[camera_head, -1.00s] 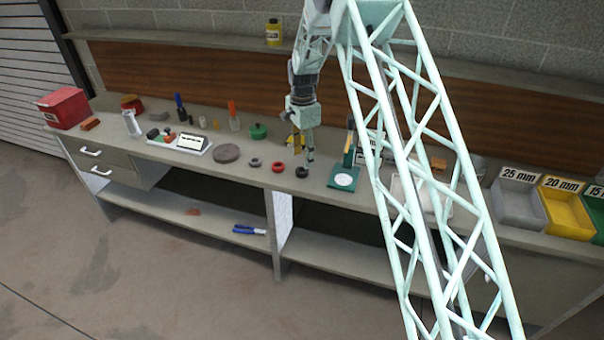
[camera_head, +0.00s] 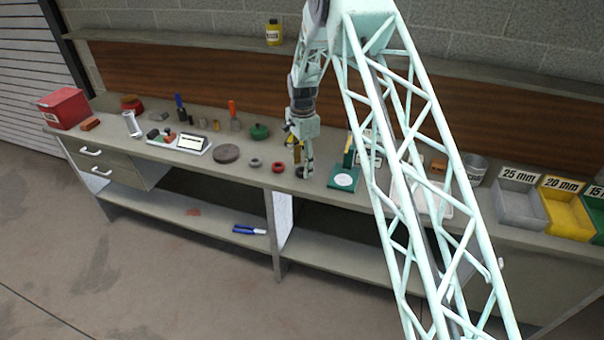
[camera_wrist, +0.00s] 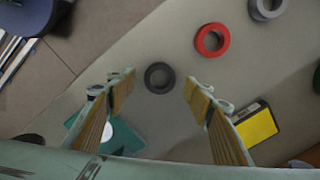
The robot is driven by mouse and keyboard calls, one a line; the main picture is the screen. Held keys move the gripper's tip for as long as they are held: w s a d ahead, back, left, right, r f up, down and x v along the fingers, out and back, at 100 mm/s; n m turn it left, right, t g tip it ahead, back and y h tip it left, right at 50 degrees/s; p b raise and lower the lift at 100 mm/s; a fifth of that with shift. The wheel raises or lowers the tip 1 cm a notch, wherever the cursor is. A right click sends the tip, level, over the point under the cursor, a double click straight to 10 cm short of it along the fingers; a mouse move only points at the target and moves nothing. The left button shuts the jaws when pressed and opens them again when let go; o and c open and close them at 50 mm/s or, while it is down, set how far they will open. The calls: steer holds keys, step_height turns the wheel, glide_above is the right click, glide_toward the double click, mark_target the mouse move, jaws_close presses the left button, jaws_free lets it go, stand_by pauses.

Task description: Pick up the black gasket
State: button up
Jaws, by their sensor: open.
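The black gasket (camera_wrist: 147,77) is a small dark ring lying flat on the workbench. In the wrist view it shows between and slightly beyond my open fingertips. My gripper (camera_wrist: 159,80) is open and empty, with a finger on each side of the ring in the picture and no visible contact. In the head view my gripper (camera_head: 303,172) points down at the gasket (camera_head: 299,172), which it partly hides.
A red ring (camera_head: 278,167) and a grey ring (camera_head: 254,163) lie to the left of the gasket. A green stand (camera_head: 343,179) with a white disc is close on its right. A yellow-and-black block (camera_wrist: 256,124) is near one finger. The bench's front edge is close.

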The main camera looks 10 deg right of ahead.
steer(key=shift+f, duration=0.95)
steer(key=c, duration=0.9)
